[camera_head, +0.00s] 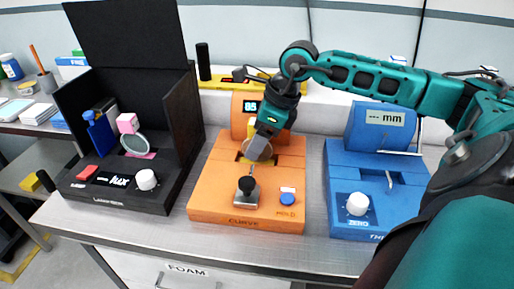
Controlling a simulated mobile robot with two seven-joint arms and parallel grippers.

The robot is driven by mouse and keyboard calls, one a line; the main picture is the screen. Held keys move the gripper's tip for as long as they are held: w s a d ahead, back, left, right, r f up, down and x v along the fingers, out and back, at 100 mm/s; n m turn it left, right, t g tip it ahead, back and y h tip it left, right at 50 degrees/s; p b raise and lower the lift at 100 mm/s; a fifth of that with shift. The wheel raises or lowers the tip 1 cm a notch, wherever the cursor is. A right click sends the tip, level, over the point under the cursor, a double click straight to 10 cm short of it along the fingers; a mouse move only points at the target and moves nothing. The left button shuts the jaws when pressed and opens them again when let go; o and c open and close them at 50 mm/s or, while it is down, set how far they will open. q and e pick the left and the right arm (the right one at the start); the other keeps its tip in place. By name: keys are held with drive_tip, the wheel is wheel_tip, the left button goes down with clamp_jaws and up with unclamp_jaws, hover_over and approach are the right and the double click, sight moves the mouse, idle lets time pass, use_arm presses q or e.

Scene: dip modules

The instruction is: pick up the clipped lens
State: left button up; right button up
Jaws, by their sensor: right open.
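A round, clear lens (136,143) stands in the black open-fronted box, with a pink clip-like piece at its base. A pink block (128,123) is just behind it. My right gripper (260,146) points down over the orange module marked CURVE (224,193), well to the right of that lens. It is open. A greyish shape at its tips covers part of a yellow seat; I cannot tell whether a second lens is there. My left gripper is not in view.
A blue module (383,200) with a "mm" display stands at right. A black lever knob (247,185) rises from the orange module. The bench front (240,241) is clear.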

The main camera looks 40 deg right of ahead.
drive_tip(key=shift+f, duration=0.15)
clamp_jaws()
idle(0.5)
